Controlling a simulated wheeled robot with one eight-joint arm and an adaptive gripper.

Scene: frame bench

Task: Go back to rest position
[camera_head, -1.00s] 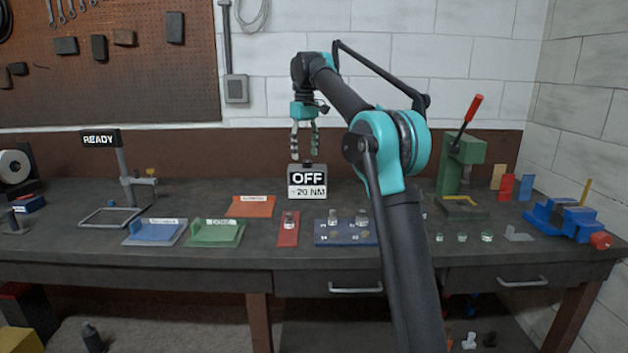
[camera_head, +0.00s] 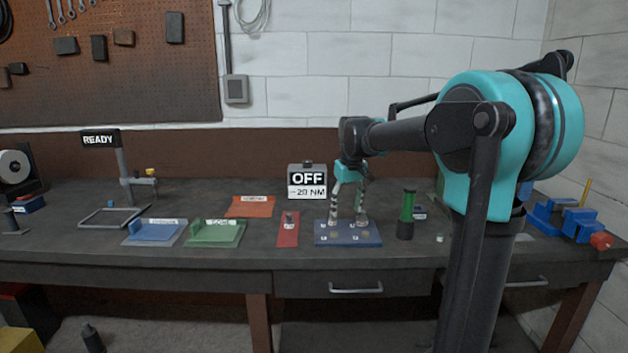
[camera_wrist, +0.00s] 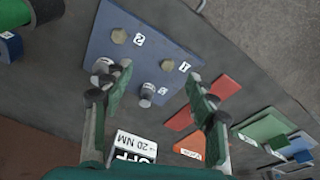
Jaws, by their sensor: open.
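My gripper (camera_head: 347,208) is open, its fingers pointing down over the blue numbered board (camera_head: 352,239) on the bench. In the wrist view my gripper (camera_wrist: 158,82) has its two fingers spread wide apart, with nothing held between them. The blue board (camera_wrist: 90,38) carries two silver pieces, one (camera_wrist: 147,89) showing between the fingers and one (camera_wrist: 103,66) next to the left finger. Two brass-coloured pieces, one (camera_wrist: 119,36) and another (camera_wrist: 168,64), are also on the board. Whether a finger touches a silver piece cannot be told.
A grey display box (camera_head: 307,182) reading OFF and 20 NM stands behind the board. A red plate (camera_head: 288,231) lies to its left, a green cylinder (camera_head: 406,214) stands to its right.

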